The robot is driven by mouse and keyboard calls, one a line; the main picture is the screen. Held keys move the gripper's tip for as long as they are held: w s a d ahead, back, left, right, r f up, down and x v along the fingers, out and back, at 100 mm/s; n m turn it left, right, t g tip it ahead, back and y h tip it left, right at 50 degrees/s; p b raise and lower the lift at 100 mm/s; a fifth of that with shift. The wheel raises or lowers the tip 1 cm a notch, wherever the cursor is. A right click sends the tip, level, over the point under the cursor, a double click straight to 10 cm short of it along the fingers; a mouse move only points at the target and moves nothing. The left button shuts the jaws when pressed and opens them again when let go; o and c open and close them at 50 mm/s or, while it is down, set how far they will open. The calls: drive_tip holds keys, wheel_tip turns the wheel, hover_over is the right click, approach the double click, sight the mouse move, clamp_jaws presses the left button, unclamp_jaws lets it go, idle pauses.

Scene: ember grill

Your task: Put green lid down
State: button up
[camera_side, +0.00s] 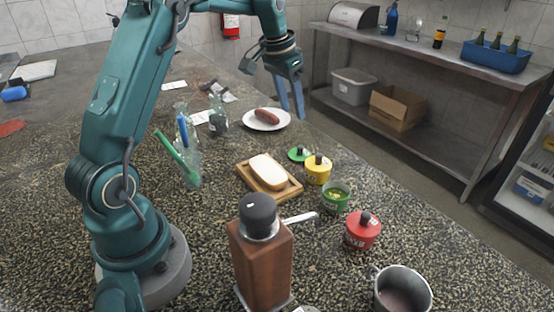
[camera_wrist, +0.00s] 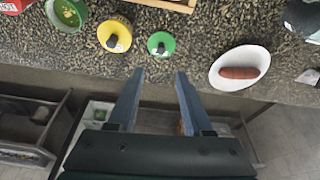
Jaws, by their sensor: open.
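The green lid (camera_side: 299,154) with its dark knob lies flat on the speckled counter, between the yellow pot (camera_side: 318,169) and the plate (camera_side: 281,119). In the wrist view the green lid (camera_wrist: 161,44) is just beyond my fingertips. My gripper (camera_side: 291,105) is open and empty, above and apart from the lid, near the counter's edge; its two fingers also show in the wrist view (camera_wrist: 158,74). The green pot (camera_side: 335,197) stands uncovered with green contents showing. It also shows in the wrist view (camera_wrist: 67,14).
A red lidded pot (camera_side: 362,230) and a metal pot (camera_side: 402,290) stand towards the front right. A board (camera_side: 245,178) with bread (camera_side: 268,171), a pepper mill (camera_side: 261,252) and glass bottles (camera_side: 188,155) stand nearby. The plate holds a sausage (camera_side: 267,116).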

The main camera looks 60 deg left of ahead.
drive_tip(key=s+d+r, duration=0.4)
drive_tip(key=d, duration=0.2)
drive_tip(key=s+d+f+t, duration=0.1)
drive_tip(key=s+d, duration=0.4)
drive_tip(key=s, duration=0.4)
drive_tip(key=s+d+m+t, duration=0.1)
drive_tip(key=s+d, duration=0.4)
drive_tip(key=s, duration=0.4)
drive_tip(key=shift+f, duration=0.4)
